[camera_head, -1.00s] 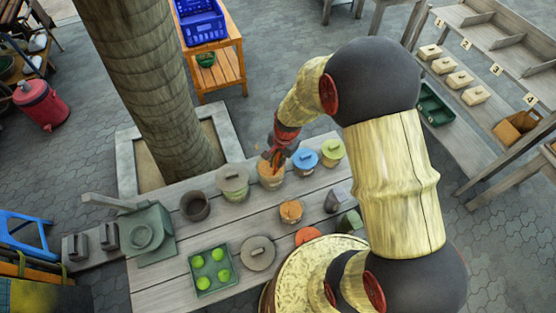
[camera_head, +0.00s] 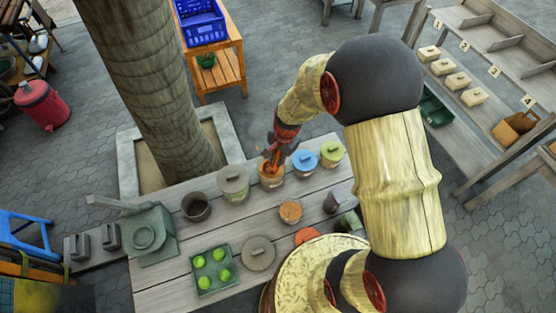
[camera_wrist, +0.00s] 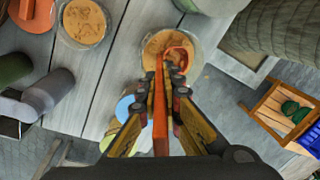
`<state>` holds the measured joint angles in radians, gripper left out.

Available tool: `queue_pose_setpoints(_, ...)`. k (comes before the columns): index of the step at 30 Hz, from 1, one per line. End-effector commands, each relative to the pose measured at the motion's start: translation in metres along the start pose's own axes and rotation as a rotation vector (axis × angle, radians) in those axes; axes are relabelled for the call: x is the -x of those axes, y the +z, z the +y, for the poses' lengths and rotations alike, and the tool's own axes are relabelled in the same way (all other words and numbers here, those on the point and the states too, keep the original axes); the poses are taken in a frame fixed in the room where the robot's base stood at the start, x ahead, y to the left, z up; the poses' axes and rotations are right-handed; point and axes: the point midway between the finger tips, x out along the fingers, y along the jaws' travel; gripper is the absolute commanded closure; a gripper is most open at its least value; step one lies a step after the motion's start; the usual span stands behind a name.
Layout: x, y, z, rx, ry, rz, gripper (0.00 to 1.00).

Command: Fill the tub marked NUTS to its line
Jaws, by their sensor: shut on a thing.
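My gripper (camera_head: 280,150) is shut on an orange scoop (camera_wrist: 160,115). It is over an open tub (camera_head: 271,180) at the back of the table. In the wrist view, the scoop's rounded end lies over the tan contents of this tub (camera_wrist: 153,45); how deep it sits I cannot tell. A second, smaller open tub (camera_head: 290,212) with tan contents stands nearer the front; it also shows in the wrist view (camera_wrist: 84,22). Tubs with a grey-green lid (camera_head: 233,180), a blue lid (camera_head: 304,159) and a lime lid (camera_head: 332,149) stand in the back row. No NUTS mark or fill line is readable.
A dark open pot (camera_head: 196,207), a grey-green press (camera_head: 147,238), a tray (camera_head: 203,289) of green balls, a loose grey lid (camera_head: 258,254) and an orange lid (camera_head: 307,236) occupy the table. A tree trunk (camera_head: 155,80) rises behind.

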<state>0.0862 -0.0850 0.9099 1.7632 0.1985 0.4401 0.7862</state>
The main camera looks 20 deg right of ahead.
Motion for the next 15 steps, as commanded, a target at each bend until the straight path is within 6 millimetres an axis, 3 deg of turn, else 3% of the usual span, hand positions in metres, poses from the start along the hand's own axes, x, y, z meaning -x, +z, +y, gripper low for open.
queue_pose_setpoints(1,0.01,0.0,-0.002,0.0,0.0,0.0,1.0)
queue_pose_setpoints(15,0.06,0.0,-0.009,0.001,0.0,0.0,1.0)
